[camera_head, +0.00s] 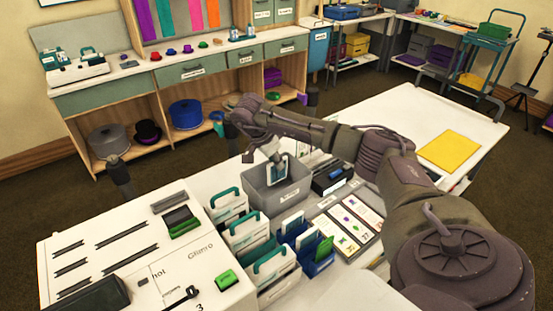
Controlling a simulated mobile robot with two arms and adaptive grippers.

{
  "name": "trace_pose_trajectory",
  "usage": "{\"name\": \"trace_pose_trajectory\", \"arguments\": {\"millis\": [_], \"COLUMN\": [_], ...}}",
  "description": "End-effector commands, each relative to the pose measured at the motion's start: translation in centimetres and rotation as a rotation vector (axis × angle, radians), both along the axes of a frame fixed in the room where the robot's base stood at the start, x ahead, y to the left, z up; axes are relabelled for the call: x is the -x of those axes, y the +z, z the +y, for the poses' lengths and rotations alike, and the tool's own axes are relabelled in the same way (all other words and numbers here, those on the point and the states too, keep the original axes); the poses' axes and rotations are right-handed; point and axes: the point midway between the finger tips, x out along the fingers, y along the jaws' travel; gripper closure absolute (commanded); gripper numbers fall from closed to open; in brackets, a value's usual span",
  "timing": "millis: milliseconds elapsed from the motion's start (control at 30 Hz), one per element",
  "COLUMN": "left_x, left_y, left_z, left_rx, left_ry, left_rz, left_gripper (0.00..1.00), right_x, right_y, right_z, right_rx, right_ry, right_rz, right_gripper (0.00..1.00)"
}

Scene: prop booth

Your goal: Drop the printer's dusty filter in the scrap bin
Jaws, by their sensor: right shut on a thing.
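A white printer-like unit (215,268) with dark slots and a green button stands at the lower left. A grey bin (290,193) with a small label stands behind the row of racks, near the middle. My right gripper (268,152) reaches in from the right and points down over the bin. It is shut on a small pale frame with a blue-teal edge (278,171), probably the filter. The frame is at the bin's opening; I cannot tell whether it touches the bin. Dust on it is too small to see. My left gripper is not in view.
White teal-handled pieces (230,207) stand in racks in front of the bin. A blue caddy (318,266) and a card tray (350,222) are to the right. A yellow folder (450,151) lies on the white table (420,112), which has free room.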

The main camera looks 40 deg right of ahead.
Motion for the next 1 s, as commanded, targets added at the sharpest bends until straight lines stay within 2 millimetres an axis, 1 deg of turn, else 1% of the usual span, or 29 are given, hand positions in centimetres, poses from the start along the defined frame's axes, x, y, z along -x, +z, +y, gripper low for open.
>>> {"name": "trace_pose_trajectory", "arguments": {"millis": [67, 333, 367, 500, 833, 933, 1000], "left_x": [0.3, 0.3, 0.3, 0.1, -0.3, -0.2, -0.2], "left_y": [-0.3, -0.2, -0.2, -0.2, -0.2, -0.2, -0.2], "left_z": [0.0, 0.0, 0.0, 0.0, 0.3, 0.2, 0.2], "left_rx": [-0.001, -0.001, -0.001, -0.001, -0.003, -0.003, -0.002], "left_ry": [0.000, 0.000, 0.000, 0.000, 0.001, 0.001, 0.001], "left_rz": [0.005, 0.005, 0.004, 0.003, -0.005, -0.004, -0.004], "left_gripper": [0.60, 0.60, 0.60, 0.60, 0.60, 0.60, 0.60], "right_x": [0.0, 0.0, 0.0, 0.0, 0.0, -0.1, -0.2], "right_y": [-0.4, -0.4, -0.4, -0.4, -0.2, 0.7, 1.7], "right_z": [0.0, 0.0, 0.0, 0.0, 0.1, 0.4, 0.8], "right_rx": [0.000, 0.000, 0.000, 0.000, 0.000, -0.001, 0.000], "right_ry": [0.000, 0.000, 0.000, 0.000, 0.000, 0.001, 0.003], "right_rz": [0.000, 0.000, 0.000, 0.000, -0.001, -0.003, -0.004], "right_gripper": [1.00, 1.00, 0.83, 0.60, 0.59, 0.59, 0.59]}}
